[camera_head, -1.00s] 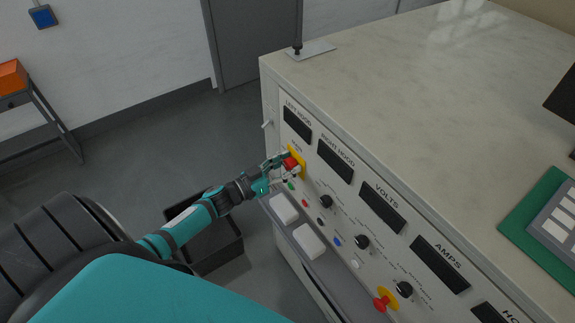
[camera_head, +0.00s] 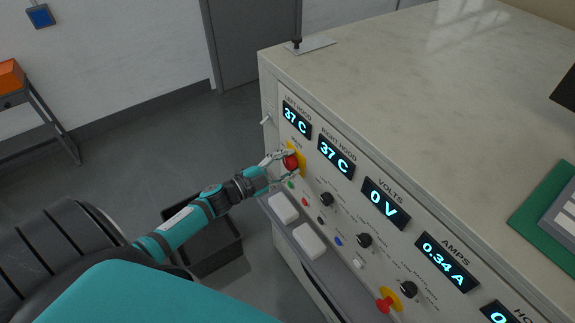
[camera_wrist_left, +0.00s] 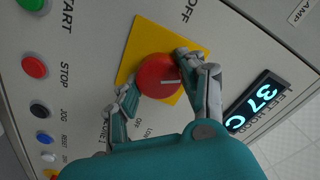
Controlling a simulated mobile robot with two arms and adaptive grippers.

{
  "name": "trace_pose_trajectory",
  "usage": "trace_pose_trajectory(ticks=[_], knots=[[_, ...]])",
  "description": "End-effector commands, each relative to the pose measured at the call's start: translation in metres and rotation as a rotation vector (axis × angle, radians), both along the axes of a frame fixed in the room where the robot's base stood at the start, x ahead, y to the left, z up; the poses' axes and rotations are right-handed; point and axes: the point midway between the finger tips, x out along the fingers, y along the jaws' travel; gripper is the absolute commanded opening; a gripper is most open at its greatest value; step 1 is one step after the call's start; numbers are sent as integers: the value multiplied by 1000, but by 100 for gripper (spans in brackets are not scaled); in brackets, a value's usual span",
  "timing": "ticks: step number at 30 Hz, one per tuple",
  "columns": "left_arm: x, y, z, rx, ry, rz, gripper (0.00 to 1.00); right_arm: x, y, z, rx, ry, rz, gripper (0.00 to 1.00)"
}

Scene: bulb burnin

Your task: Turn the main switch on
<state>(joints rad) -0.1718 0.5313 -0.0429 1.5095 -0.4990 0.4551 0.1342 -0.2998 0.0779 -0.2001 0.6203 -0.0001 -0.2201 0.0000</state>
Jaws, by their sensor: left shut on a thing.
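The main switch is a red round knob (camera_head: 291,162) on a yellow square plate (camera_head: 301,158) at the upper left of the panel. It also shows in the left wrist view as a red knob (camera_wrist_left: 158,78) with a pale line on it, on its yellow plate (camera_wrist_left: 150,38). My left gripper (camera_head: 284,160) is shut on the knob, with one finger on each side of it in the left wrist view (camera_wrist_left: 155,88). The panel displays are lit, reading 37 C on the left hood display (camera_head: 297,118). My right gripper is not in view.
Lit displays show 37 C (camera_head: 336,157), 0 V (camera_head: 385,203) and 0.34 A (camera_head: 446,262). Small buttons, black knobs and a red emergency button (camera_head: 388,302) lie along the panel. Two white blocks (camera_head: 309,241) sit on the ledge below. A dark bin (camera_head: 215,253) stands on the floor.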

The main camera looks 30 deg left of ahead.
Motion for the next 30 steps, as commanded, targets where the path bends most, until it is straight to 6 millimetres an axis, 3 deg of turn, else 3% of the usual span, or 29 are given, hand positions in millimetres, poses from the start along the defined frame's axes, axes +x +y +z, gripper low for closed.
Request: trace_pose_trajectory(ticks=[15, 30], knots=[[-1, -1, -4, 369, -153, -1, 9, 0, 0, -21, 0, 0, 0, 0], [-1, -1, -3, 477, -195, -1, 9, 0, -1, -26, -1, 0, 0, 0]])
